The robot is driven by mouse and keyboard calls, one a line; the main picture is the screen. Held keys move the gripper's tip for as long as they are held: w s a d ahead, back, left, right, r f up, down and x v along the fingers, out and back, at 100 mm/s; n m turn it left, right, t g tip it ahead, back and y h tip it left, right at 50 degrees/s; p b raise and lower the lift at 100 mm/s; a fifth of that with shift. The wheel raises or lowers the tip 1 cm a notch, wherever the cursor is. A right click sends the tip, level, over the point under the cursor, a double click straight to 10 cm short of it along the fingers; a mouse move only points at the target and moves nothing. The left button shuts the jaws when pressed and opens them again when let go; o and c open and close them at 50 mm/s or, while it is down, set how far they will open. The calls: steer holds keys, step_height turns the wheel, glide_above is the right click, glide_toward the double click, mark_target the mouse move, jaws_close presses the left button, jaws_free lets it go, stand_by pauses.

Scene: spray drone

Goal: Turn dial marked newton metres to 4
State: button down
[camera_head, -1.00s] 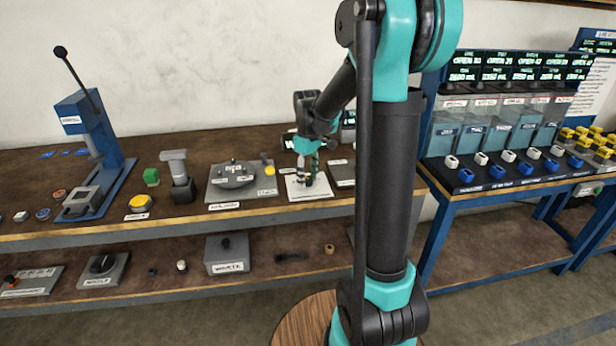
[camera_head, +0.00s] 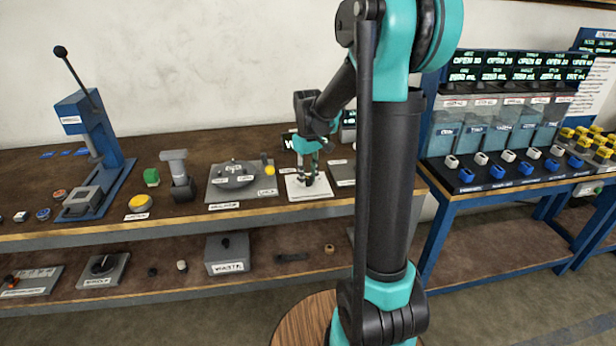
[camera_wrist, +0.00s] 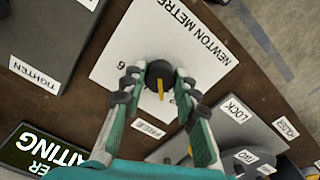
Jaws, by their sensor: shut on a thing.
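The dial (camera_wrist: 160,71) is a dark round knob with a yellow pointer line, on a white plate (camera_wrist: 125,52) lettered "NEWTON METRE" in the wrist view. A "6" shows on the plate to the left of the knob; a mark to its lower right is partly hidden by a finger. The yellow line points toward the bottom of the wrist view. My gripper (camera_wrist: 158,82) has its fingers on both sides of the knob and is shut on it. In the head view my gripper (camera_head: 309,180) is over the white plate (camera_head: 318,190) on the bench, and the knob is mostly hidden.
A grey plate labelled "TIGHTEN" (camera_wrist: 60,30) lies on one side of the dial plate. A "LOCK" plate (camera_wrist: 225,125) with a round part lies on the other, with a "FREE" label (camera_wrist: 148,129) nearby. A dark display (camera_wrist: 35,150) stands close by.

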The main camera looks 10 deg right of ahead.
mark_target(308, 178)
steer(key=m, duration=0.4)
steer(key=shift+m, duration=2.2)
steer(key=c, duration=1.2)
jaws_free()
steer(key=shift+o, duration=0.2)
steer(key=shift+r, duration=0.1)
step_height(308, 178, up, 12)
steer(key=s+d+f+n+t, duration=0.1)
steer(key=s+d+f+t, duration=0.1)
steer(key=s+f, duration=0.7)
steer(key=s+d+f+n+t, duration=0.2)
steer(key=s+f, duration=0.7)
steer(key=s, duration=0.4)
steer(key=shift+f, duration=0.15)
